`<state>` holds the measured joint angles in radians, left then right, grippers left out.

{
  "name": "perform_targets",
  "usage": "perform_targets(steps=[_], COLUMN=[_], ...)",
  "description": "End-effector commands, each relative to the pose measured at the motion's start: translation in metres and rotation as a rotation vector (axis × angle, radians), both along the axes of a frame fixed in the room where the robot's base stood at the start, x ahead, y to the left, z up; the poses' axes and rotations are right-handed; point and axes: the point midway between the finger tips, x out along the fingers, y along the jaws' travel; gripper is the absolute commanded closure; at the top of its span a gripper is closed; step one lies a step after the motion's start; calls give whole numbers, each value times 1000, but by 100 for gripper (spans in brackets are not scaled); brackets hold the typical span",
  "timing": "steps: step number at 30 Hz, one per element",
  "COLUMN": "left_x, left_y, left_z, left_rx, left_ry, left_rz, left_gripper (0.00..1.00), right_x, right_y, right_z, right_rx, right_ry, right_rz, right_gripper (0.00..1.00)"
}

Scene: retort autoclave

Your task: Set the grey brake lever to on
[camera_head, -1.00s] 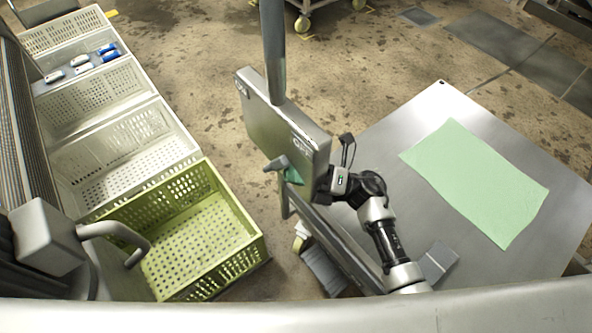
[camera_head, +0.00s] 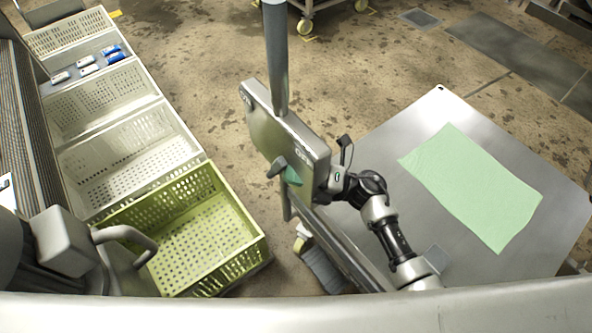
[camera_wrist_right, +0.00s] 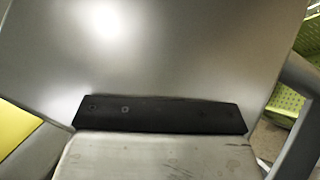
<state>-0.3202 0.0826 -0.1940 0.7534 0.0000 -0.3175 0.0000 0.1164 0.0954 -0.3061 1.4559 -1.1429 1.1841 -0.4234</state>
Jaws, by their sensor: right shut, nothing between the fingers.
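A metal box (camera_head: 268,128) on a post carries faint ON lettering near its left end and OFF lettering near its right end. The grey brake lever (camera_head: 277,167) sticks out from the lower part of its face, beside a green patch (camera_head: 293,176), nearer the OFF end. My right gripper (camera_head: 334,182) is at the box's right end, partly hidden by it. It is shut and empty; whether it touches the box I cannot tell. The right wrist view shows a close grey metal surface (camera_wrist_right: 170,50) and no clear lever. My left gripper is not in view.
A green crate (camera_head: 262,252) and white crates (camera_head: 195,150) line the left. A metal table (camera_head: 400,140) with a green cloth (camera_head: 470,188) stands right. A grey rail (camera_head: 335,237) runs below the box. A curved handle (camera_head: 140,235) is at lower left.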

Motion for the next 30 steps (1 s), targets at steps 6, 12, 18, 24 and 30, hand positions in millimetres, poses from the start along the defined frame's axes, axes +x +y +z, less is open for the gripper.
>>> perform_targets(steps=[6, 12, 18, 24, 30], left_x=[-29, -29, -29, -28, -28], left_y=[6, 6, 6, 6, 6], left_z=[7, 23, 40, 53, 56], left_rx=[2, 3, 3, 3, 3], left_ry=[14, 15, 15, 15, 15], left_rz=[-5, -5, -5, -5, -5], left_gripper=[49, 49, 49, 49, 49], right_x=[4, 8, 12, 17, 18], right_y=[2, 5, 9, 12, 13], right_z=[9, 13, 18, 19, 18], right_rx=[-45, -86, -132, -173, -189], right_ry=[57, 115, 177, 234, 259], right_rz=[1, 0, 1, 0, 0], right_gripper=[100, 100, 100, 100, 100])
